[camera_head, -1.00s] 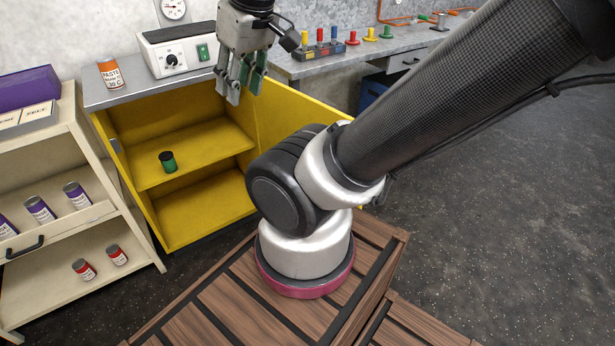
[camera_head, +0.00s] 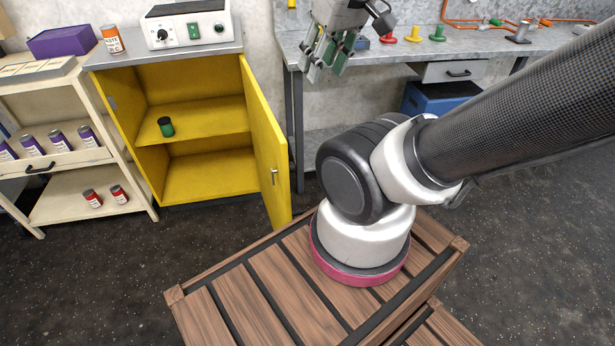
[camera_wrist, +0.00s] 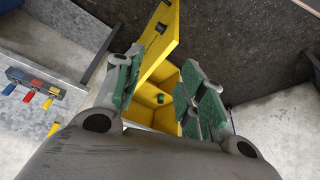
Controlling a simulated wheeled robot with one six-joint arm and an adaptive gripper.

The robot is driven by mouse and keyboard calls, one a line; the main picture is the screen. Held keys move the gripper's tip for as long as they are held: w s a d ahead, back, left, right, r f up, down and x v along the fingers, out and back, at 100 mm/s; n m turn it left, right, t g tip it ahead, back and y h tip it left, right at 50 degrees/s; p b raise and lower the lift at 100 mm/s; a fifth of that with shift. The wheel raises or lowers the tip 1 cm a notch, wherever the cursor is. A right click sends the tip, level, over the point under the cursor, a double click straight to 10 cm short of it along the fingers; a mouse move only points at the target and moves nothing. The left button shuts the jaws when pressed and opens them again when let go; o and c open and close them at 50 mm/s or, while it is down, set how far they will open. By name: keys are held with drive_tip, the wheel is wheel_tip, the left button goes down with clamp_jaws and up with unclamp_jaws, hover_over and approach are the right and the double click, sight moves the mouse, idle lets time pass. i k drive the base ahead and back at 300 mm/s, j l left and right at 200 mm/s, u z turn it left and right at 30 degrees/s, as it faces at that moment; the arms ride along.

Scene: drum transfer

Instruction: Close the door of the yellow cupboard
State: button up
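The yellow cupboard (camera_head: 208,188) stands against the wall at the left in the head view. Its door (camera_head: 264,140) hangs open from the right side, swung out towards me, with a small handle (camera_head: 274,176) on its face. A green can (camera_head: 166,127) stands on the inner shelf. My gripper (camera_head: 326,70) is up and to the right of the door, apart from it, over the front of the grey bench. Its fingers are spread and empty. In the wrist view the door (camera_wrist: 160,42) and the cupboard interior show beyond and between the open fingers (camera_wrist: 165,90).
A cream shelf cart (camera_head: 75,157) with purple and red cans stands left of the cupboard. A white device (camera_head: 187,24) and an orange can (camera_head: 112,39) sit on the cupboard top. The grey bench (camera_head: 400,52) is at the right, above a blue box (camera_head: 436,97).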

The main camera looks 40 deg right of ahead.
sight(270, 144)
drive_tip(key=k+l, duration=0.15)
drive_tip(key=l, duration=0.2)
drive_tip(key=k+l+u, duration=0.1)
drive_tip(key=l, duration=0.3)
drive_tip(key=k+l, duration=0.25)
drive_tip(key=k+l+u, duration=0.1)
drive_tip(key=l, duration=0.35)
drive_tip(key=i+l+u, duration=0.5)
drive_tip(key=i+l, duration=0.6)
drive_tip(key=k+u, duration=0.15)
drive_tip(key=k, duration=0.35)
drive_tip(key=k+j+u, duration=0.15)
drive_tip(key=k, duration=0.35)
